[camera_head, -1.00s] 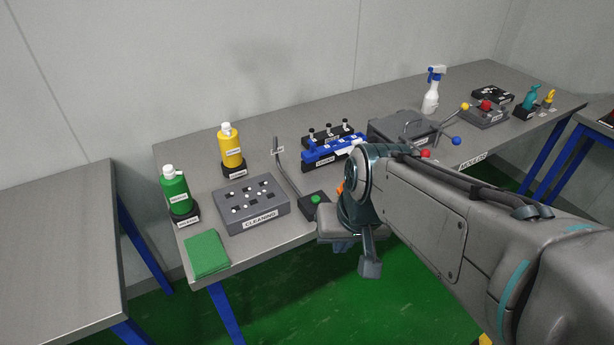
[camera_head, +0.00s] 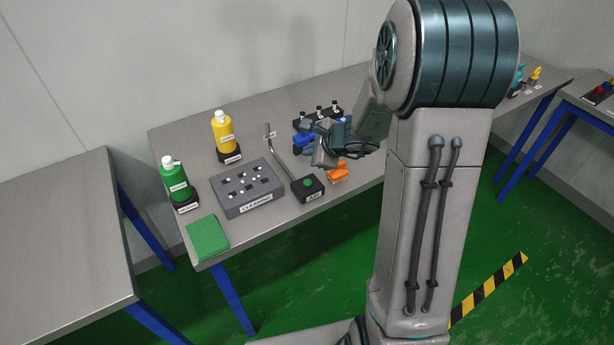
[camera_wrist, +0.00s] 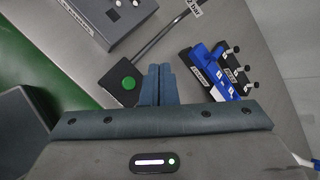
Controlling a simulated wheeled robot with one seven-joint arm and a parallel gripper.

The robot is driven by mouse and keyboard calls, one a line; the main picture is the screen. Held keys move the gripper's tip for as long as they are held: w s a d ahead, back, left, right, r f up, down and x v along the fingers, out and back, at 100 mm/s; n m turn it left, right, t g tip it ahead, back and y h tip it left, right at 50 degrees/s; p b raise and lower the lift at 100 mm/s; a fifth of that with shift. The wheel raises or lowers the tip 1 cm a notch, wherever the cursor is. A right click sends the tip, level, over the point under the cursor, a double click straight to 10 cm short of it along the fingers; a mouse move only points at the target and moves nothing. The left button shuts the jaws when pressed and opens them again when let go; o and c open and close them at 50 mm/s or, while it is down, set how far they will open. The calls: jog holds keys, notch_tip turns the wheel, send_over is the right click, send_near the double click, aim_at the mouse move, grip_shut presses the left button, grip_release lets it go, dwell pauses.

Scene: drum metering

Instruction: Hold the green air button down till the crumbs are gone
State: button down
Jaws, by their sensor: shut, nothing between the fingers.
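The green air button (camera_head: 308,183) sits on a small black box (camera_head: 318,193) near the table's front edge. In the wrist view the button (camera_wrist: 129,83) is just left of my gripper's fingertips (camera_wrist: 160,68). The fingers are closed together and empty, and look apart from the button. In the head view my gripper (camera_head: 322,158) is above and to the right of the box. A bent grey air pipe (camera_head: 279,148) rises from behind the box. The grey CLEANING block (camera_head: 236,209) left of it has dark holes, with several white crumbs (camera_head: 241,191) on its top.
A green bottle (camera_head: 176,181), a yellow bottle (camera_head: 223,132) and a green cloth (camera_head: 207,236) stand or lie around the block. An orange piece (camera_head: 338,173) lies right of the button box. A blue rack (camera_wrist: 214,68) is right of the fingers in the wrist view.

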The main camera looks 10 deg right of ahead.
jog(key=shift+w+d+f, duration=0.1)
dwell(0.3)
jog(key=b, duration=0.6)
send_over(311, 184)
notch_tip(311, 184, down, 7)
jog(key=shift+f, duration=0.15)
jog(key=shift+f+b, duration=0.75)
jog(key=shift+b, duration=0.15)
jog(key=shift+f, duration=0.15)
dwell(0.9)
jog(key=shift+f+b, duration=0.3)
jog(key=shift+b, duration=0.4)
